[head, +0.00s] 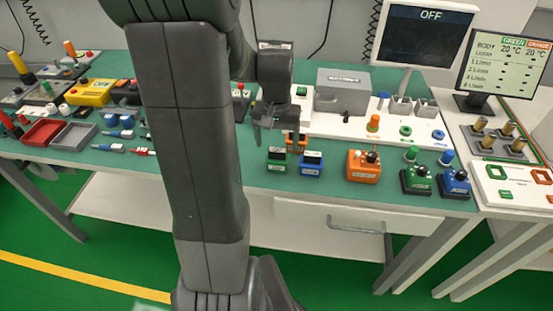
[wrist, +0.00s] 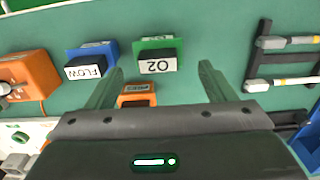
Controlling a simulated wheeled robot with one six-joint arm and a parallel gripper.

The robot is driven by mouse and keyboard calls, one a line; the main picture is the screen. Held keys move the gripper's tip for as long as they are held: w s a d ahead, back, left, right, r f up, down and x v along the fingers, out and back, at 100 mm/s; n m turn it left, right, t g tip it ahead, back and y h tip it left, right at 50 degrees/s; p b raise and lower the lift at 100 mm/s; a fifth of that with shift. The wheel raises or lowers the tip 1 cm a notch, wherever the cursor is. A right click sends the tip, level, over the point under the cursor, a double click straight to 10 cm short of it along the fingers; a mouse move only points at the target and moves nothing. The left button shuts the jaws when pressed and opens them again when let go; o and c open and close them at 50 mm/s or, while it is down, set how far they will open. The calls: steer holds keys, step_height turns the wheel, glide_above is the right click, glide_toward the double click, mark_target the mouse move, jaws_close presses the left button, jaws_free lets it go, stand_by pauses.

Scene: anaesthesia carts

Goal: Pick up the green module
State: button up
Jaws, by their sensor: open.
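The green module (head: 277,163), a small block with a black top part, stands on the green-topped table in the head view. In the wrist view the green module (wrist: 158,44) shows an "O2" label and appears between and just beyond my fingertips. My gripper (head: 277,138) is open and empty, above and behind the module in the head view. In the wrist view my gripper (wrist: 161,70) has its two fingers spread wide apart. I see no contact with the module.
A blue module (wrist: 90,50) labelled "FLOW" stands close beside the green one. A small orange module (head: 297,141) is just behind them. An orange box (head: 363,168) and a green knobbed box (head: 415,181) stand to the right. A grey box (head: 342,90) stands at the back.

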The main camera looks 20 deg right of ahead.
mark_target(277, 150)
steer(key=shift+d+f, duration=0.1)
steer(key=shift+f, duration=3)
steer(key=c, duration=0.8)
